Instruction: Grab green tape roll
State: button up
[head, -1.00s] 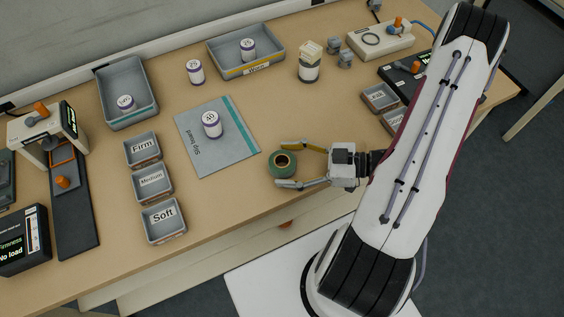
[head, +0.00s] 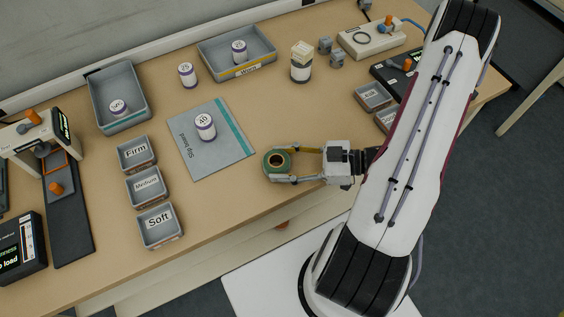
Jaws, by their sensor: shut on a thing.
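The green tape roll (head: 277,172) lies near the front edge of the table, right of the grey slip board. It is a green ring with a tan inner core and a dark hole. My gripper (head: 276,163) reaches it from the right, with one finger on its far side and one on its near side. The fingers are shut on the roll. Whether the roll touches the table or is slightly raised I cannot tell.
Bins marked Firm (head: 122,160), Medium (head: 132,193) and Soft (head: 144,232) stand at left. A tall container (head: 301,62) stands behind. The table right of the slip board is mostly clear.

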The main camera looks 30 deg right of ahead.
aim_at(283, 161)
jog(key=shift+r, duration=4.7)
